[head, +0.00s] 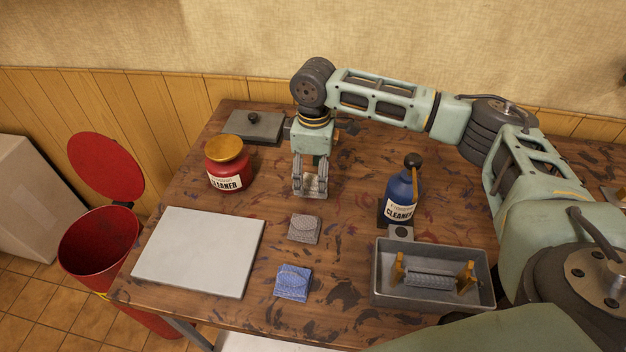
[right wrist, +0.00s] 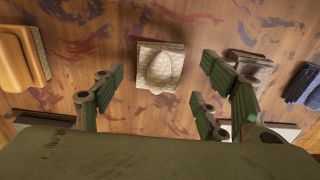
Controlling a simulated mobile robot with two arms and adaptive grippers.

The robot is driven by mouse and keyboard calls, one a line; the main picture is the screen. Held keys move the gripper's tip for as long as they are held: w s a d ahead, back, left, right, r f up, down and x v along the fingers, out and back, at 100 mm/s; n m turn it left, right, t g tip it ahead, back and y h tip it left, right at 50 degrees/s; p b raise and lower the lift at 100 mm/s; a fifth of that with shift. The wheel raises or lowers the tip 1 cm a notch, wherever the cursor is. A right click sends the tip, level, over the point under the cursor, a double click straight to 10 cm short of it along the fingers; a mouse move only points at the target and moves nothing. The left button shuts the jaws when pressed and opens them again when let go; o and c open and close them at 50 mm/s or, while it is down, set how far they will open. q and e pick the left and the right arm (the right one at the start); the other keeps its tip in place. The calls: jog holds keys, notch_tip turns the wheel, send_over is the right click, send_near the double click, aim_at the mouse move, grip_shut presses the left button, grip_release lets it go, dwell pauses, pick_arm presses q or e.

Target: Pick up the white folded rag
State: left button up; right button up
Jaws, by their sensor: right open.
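The white folded rag (right wrist: 160,66) lies flat on the wooden table, seen whole in the right wrist view. In the head view only a pale part of it (head: 316,184) shows between the fingers, the rest being hidden. My right gripper (head: 310,191) points down over it, open and empty. In the right wrist view, its fingers (right wrist: 160,78) stand apart on either side of the rag, with clear space at both sides. My left gripper is not in view.
A grey folded rag (head: 304,229) and a blue one (head: 292,283) lie nearer. A red cleaner jar (head: 226,172) stands left, a blue cleaner bottle (head: 400,195) right. A grey tray (head: 383,292) sits front right, a pale board (head: 200,250) front left.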

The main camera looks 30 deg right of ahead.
notch_tip(320, 180, down, 2)
jog(key=shift+w+f, duration=0.15)
jog(key=c, duration=0.6)
jog(key=shift+c, duration=0.9)
jog(key=c, duration=0.4)
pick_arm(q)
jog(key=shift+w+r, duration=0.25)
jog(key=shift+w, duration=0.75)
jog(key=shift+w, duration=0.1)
